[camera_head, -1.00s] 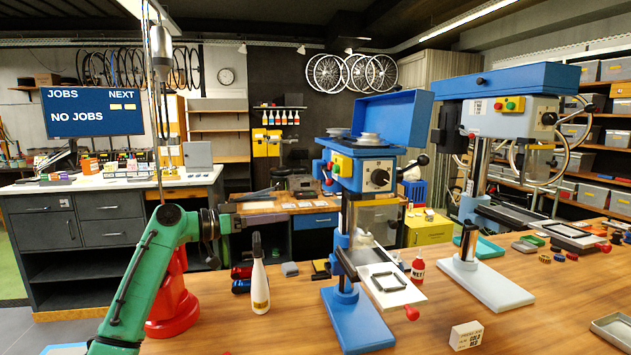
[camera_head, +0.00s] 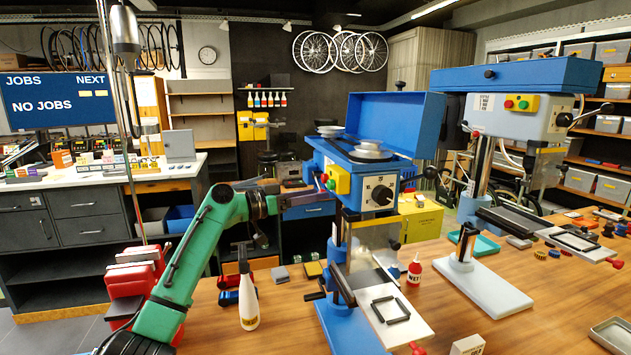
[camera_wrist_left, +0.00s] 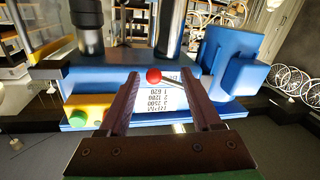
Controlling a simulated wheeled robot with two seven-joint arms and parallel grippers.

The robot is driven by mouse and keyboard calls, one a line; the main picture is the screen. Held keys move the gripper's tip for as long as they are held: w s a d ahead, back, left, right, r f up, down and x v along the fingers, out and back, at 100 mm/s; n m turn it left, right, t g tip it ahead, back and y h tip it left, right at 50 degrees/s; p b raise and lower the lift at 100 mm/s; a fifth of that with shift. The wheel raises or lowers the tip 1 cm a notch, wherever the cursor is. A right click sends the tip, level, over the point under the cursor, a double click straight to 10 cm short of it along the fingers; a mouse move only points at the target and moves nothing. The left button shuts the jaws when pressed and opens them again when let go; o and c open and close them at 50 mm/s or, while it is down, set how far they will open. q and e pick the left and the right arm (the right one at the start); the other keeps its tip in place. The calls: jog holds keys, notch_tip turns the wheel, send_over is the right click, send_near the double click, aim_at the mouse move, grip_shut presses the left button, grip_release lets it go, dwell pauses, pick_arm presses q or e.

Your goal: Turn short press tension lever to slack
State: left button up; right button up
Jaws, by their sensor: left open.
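The blue press (camera_head: 328,155) stands on the bench with its lid raised. A small lever with a red knob (camera_head: 324,178) sticks out at the left side of its head. My left gripper (camera_head: 312,181) is at that side, reaching in from the left. In the left wrist view the gripper (camera_wrist_left: 162,90) is open, and the red knob (camera_wrist_left: 153,76) and its thin rod (camera_wrist_left: 174,83) appear between the fingers. I cannot tell whether a finger touches the knob. A white number label (camera_wrist_left: 168,100) shows behind it. My right gripper is out of view.
A white spray bottle (camera_head: 248,298) stands on the bench below my left forearm. A grey press (camera_head: 510,115) with a blue top stands to the right. A red-and-white bottle (camera_head: 415,272) and a white box (camera_head: 467,345) stand near the blue press. The bench front right is mostly clear.

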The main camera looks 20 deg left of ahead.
pick_arm(q)
jog(key=shift+w+d+r, duration=0.15)
jog(key=shift+d, duration=0.35)
jog(key=shift+a, duration=0.1)
jog(key=c, duration=1)
grip_shut()
